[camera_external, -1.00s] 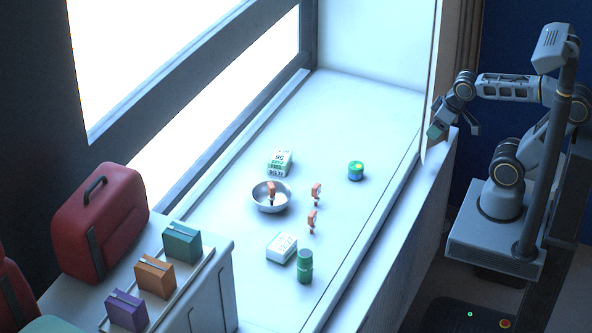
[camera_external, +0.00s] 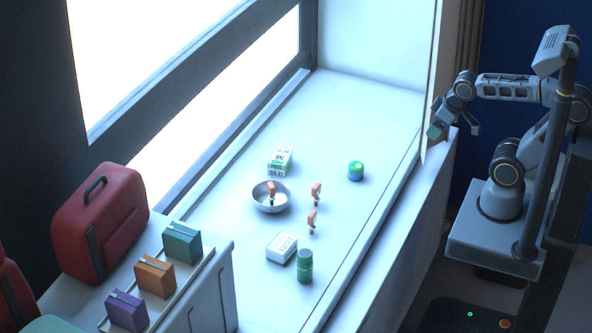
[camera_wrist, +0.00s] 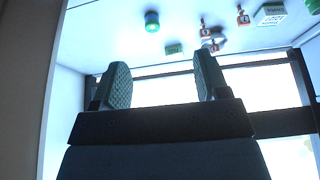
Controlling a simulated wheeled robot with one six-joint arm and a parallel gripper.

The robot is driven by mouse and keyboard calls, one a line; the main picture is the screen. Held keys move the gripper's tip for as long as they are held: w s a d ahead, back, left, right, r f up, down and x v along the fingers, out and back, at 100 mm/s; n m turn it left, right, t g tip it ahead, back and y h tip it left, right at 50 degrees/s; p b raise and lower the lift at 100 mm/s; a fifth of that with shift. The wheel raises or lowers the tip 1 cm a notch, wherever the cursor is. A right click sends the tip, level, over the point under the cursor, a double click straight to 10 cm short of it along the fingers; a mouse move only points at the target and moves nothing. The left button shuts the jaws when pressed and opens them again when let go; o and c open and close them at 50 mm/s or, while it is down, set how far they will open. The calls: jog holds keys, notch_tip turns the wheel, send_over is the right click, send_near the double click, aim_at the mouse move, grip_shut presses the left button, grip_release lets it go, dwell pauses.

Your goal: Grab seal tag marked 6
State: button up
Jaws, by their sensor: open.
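Three small orange-red seal tags show in the external view. One tag (camera_external: 271,189) stands in a metal bowl (camera_external: 284,203); two others, a rear tag (camera_external: 316,189) and a front tag (camera_external: 312,218), stand on the white sill right of it. No number on them is legible, so I cannot tell which is marked 6. My gripper (camera_external: 455,131) is open and empty at the right, beyond the sill's edge and far from the tags. In the wrist view its two green-padded fingers (camera_wrist: 162,76) are apart, with small tags (camera_wrist: 242,16) far off near the top.
A green-blue round container (camera_external: 356,171), a green bottle (camera_external: 304,267), a white box (camera_external: 281,248) and a green-white box (camera_external: 280,161) stand around the tags. A pale upright panel (camera_external: 432,90) stands beside my gripper. A red case (camera_external: 100,222) and several colored boxes are at left.

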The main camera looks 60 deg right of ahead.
jog(key=shift+f, duration=0.1)
jog(key=n+t+h+b, duration=0.45)
jog(key=n+b, duration=1.45)
jog(key=n, duration=0.5)
send_near(319, 187)
jog(key=shift+t, duration=0.45)
jog(key=s+d+f, duration=0.1)
jog(key=s+d, duration=0.1)
jog(key=s+d+f, duration=0.2)
jog(key=d, duration=0.1)
jog(key=s+d+f, duration=0.2)
jog(key=s, duration=0.1)
jog(key=shift+d, duration=0.3)
jog(key=w+a+r+n+t+y, duration=0.3)
jog(key=w+a+n, duration=0.2)
jog(key=n, duration=0.6)
jog(key=x, duration=1.2)
jog(key=shift+w+a+f, duration=0.1)
jog(key=shift+w+f, duration=0.05)
jog(key=shift+w, duration=0.2)
jog(key=shift+c, duration=0.4)
